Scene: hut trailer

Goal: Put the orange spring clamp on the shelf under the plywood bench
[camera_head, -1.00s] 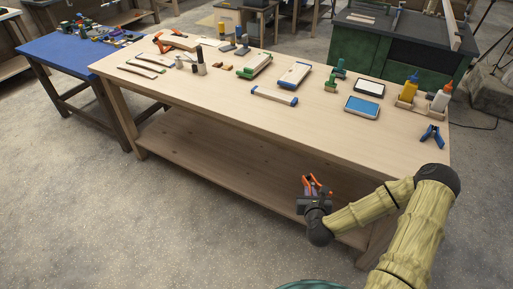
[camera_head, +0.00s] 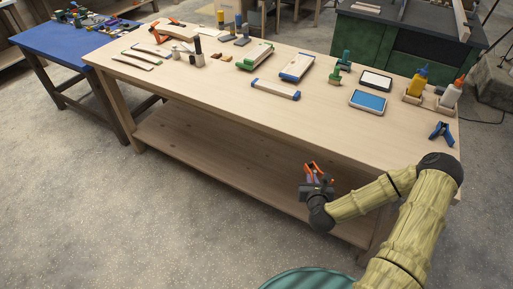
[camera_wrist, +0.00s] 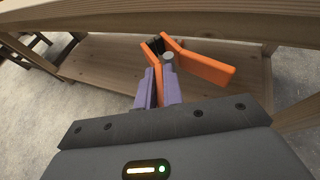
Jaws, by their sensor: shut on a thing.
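The orange spring clamp (camera_head: 312,169) is held in my gripper (camera_head: 317,184), in front of the right part of the plywood bench (camera_head: 215,85). In the wrist view the clamp (camera_wrist: 200,65) spreads its orange handles ahead of my purple fingers (camera_wrist: 158,90), which are shut on it. The lower shelf (camera_head: 215,147) of the bench lies behind and to the left of the gripper. In the wrist view the shelf (camera_wrist: 105,68) shows beyond the clamp, under the bench top's edge. I cannot tell whether the clamp is over the shelf; no contact shows.
The visible part of the shelf is bare. On the bench top stand glue bottles (camera_head: 418,82), a blue clamp (camera_head: 441,131), sanding blocks (camera_head: 297,67) and other tools. The bench top's front edge (camera_wrist: 180,22) runs above the clamp. A blue table (camera_head: 62,45) stands at left.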

